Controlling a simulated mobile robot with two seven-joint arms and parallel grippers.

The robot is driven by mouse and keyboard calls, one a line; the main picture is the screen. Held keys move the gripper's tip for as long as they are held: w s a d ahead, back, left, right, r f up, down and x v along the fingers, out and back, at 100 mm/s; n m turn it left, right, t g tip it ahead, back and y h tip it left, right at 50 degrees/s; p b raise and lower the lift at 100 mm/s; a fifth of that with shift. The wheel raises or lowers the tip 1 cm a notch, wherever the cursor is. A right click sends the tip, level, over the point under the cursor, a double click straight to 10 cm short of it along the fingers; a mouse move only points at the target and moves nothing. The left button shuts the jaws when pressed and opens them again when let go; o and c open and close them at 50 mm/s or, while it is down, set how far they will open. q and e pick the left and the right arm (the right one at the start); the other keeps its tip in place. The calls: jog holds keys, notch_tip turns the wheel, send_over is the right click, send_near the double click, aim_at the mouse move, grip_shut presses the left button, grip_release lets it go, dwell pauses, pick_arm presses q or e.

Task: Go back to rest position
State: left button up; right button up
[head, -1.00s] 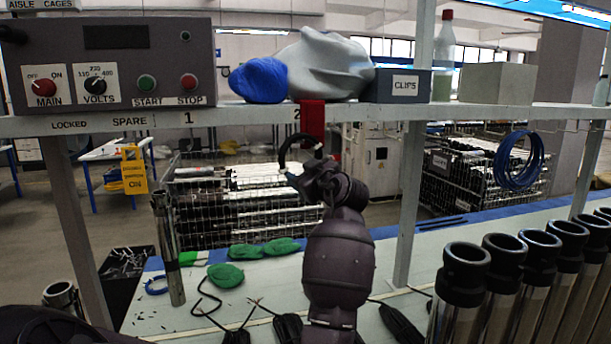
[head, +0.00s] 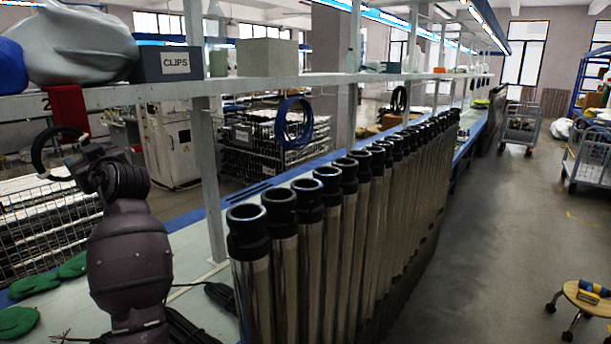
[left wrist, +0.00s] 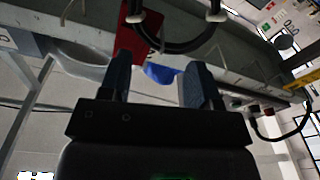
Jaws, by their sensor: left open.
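My left gripper (head: 78,162) is raised above the bench at the left of the head view, just below the shelf and a red cloth (head: 68,112). In the left wrist view the gripper (left wrist: 160,85) has its two blue-grey fingers apart with nothing between them. A black loop (head: 42,150) shows beside the gripper; it also shows beyond the fingertips in the left wrist view (left wrist: 180,46), with light end pieces. I cannot tell how the loop is held up. My right gripper is not in view.
A long row of upright metal tubes with black collars (head: 247,227) fills the bench's right side. The shelf (head: 150,93) carries a CLIPS box (head: 165,64) and a grey bag (head: 85,40). Green pouches (head: 35,284) lie on the bench. Floor is open at right, with a stool (head: 585,298).

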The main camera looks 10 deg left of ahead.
pick_arm(q)
jog(key=w+d+f+m+t+h, duration=0.2)
jog(key=d+m+t+h, duration=0.1)
jog(key=d+m+t, duration=0.25)
jog(key=w+d+f+m+t+h, duration=0.2)
jog(key=d+f+m+t+h, duration=0.15)
jog(key=d+m, duration=0.2)
jog(key=s+d+f+m+t+h, duration=0.1)
jog(key=s+d+f+m+h, duration=0.25)
jog(key=f, duration=0.55)
jog(key=s+d+f+m+h, duration=0.1)
jog(key=d+f+m+h, duration=0.1)
jog(key=d+f+h, duration=0.35)
jog(key=s+d+f+g, duration=0.2)
jog(key=s+f+g, duration=0.1)
jog(key=s+f, duration=1.1)
jog(key=s+d+f+g+h, duration=0.1)
jog(key=s+d+f+g, duration=0.2)
jog(key=s+f, duration=1.1)
notch_tip(320, 180, down, 2)
jog(key=shift+s+d+f+g, duration=0.2)
jog(key=shift+s+f+g, duration=0.05)
jog(key=shift+s+g, duration=0.15)
